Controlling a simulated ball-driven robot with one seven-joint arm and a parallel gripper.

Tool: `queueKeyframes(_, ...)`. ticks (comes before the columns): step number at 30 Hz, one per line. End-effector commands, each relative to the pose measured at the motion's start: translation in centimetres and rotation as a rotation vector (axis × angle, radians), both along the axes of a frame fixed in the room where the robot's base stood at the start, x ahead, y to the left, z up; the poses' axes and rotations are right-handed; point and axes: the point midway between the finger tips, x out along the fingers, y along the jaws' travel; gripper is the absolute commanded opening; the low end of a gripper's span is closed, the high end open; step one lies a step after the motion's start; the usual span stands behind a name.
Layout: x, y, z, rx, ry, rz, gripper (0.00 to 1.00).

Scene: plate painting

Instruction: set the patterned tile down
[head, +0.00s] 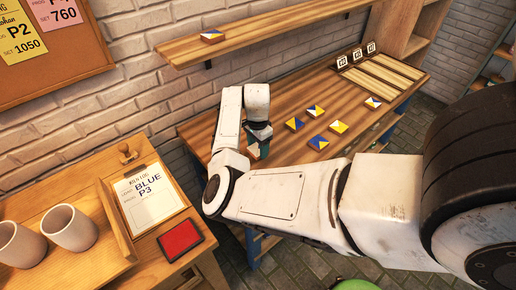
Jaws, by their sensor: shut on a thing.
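My white arm reaches over the wooden bench (205,130), and my gripper (259,150) points down at the bench's left part. It is shut on a tile (252,152), of which only a small reddish-brown and pale piece shows beside the fingers. The tile's pattern is mostly hidden. I cannot tell whether it touches the bench top or hangs just above it.
Several blue, yellow and white patterned tiles (338,127) lie on the bench to the right. A slatted rack (384,75) stands at the far end. Another tile (212,36) lies on the wall shelf (270,32). A side table (150,268) holds two cups (69,228), a clipboard (150,195) and a red pad (180,240).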

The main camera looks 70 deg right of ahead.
Motion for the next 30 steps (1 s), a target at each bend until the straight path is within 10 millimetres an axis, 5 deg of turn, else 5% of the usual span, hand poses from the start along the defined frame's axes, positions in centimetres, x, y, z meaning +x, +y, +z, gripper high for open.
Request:
queueKeyframes(16,-0.1,0.0,-2.0,-0.002,0.001,-0.001,0.27)
queueKeyframes(17,-0.1,0.0,-2.0,-0.001,0.001,-0.001,0.62)
queueKeyframes(24,-0.1,0.0,-2.0,-0.001,0.001,-0.001,0.85)
queueKeyframes(30,-0.1,0.0,-2.0,-0.001,0.001,-0.001,0.87)
